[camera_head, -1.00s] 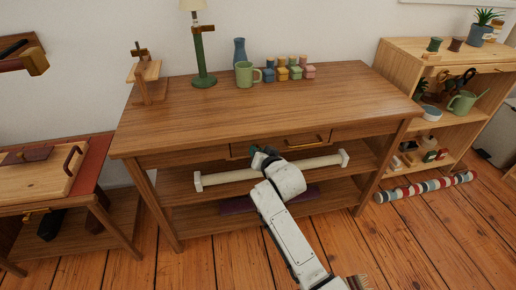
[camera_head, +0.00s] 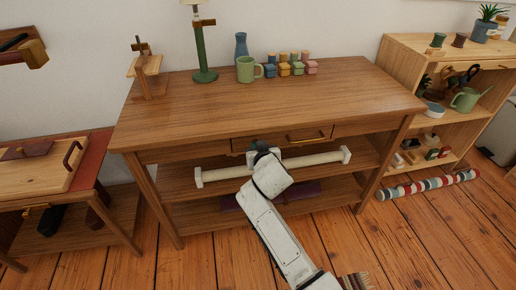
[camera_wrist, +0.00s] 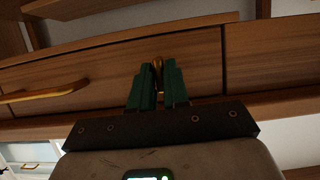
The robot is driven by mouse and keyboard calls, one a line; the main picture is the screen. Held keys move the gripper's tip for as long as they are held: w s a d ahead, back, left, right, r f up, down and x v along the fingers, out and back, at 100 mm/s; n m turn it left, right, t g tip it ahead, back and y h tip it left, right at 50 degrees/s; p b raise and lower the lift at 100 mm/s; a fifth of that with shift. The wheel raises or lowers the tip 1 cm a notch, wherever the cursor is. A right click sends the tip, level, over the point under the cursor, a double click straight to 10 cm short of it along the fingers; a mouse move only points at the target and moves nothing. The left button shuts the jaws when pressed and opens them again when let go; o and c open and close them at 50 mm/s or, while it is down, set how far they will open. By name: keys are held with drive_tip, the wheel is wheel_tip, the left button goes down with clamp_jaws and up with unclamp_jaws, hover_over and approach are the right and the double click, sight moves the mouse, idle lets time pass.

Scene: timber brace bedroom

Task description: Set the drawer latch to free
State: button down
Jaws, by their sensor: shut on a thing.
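The drawer (camera_head: 283,142) sits shut under the tabletop of the wooden desk, with a brass bar handle (camera_head: 306,139); this handle also shows at the left in the wrist view (camera_wrist: 45,92). The small brass latch (camera_wrist: 158,66) is upright on the drawer front in the wrist view. My gripper (camera_wrist: 156,78) has its green fingers on both sides of the latch and is shut on it. In the head view my gripper (camera_head: 258,149) is at the drawer's left end and hides the latch. The latch's exact setting is hard to tell.
A white-ended rail (camera_head: 222,173) runs below the drawer, close under my wrist. The desktop (camera_head: 270,105) holds a lamp (camera_head: 204,50), a green mug (camera_head: 246,70) and several small jars at the back. A shelf unit (camera_head: 405,50) stands right.

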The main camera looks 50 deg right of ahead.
drive_tip(key=c, duration=1.2)
unclamp_jaws()
drive_tip(key=p+v, duration=0.1)
drive_tip(key=v, duration=0.9)
drive_tip(key=shift+s+a+p, duration=0.25)
drive_tip(key=shift+a+p, duration=0.05)
drive_tip(key=shift+p, duration=0.1)
drive_tip(key=shift+r, duration=0.1)
